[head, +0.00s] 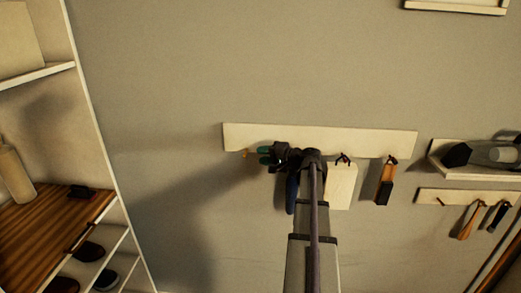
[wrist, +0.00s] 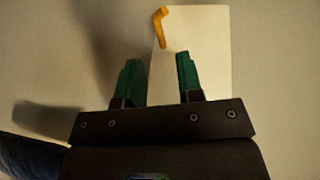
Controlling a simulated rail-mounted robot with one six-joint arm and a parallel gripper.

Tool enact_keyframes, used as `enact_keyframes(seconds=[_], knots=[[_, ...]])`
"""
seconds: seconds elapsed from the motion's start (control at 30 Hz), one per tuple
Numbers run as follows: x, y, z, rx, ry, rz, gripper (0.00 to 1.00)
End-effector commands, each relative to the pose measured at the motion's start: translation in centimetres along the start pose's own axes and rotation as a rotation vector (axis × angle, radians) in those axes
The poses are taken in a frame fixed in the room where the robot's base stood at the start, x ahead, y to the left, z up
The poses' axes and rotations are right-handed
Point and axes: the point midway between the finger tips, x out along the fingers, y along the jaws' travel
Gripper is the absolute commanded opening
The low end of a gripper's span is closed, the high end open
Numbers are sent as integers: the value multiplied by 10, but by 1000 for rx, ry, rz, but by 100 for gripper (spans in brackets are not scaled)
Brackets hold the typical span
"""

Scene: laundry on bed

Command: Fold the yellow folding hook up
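The yellow folding hook (head: 246,153) shows at the left end of the pale wall rail (head: 320,138), near its lower edge. In the wrist view the hook (wrist: 160,27) is a small bent yellow piece against the pale rail (wrist: 205,30). My gripper (head: 264,155) is just right of the hook in the head view. In the wrist view my gripper (wrist: 160,75) has two green fingers, apart with nothing between them. The hook lies beyond the fingertips, roughly in line with the gap, and appears not to be touched.
A dark blue item (head: 291,192) hangs close under my wrist; dark blue also shows at the wrist view's lower left (wrist: 30,155). A pale board (head: 341,186) and an orange-black item (head: 384,184) hang farther right. A shelf unit (head: 108,160) stands left; the wall between is bare.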

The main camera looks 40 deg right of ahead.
Motion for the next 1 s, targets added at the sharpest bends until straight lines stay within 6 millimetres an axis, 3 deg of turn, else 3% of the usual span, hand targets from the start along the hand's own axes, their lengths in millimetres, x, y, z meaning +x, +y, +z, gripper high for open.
enact_keyframes(seconds=[0.17,0.5,0.8,1.0], knots=[[11,2,1,-2,-3,3,34],[71,2,1,-2,-4,5,34],[76,1,2,-2,-3,5,34],[76,1,2,-2,-3,5,15]])
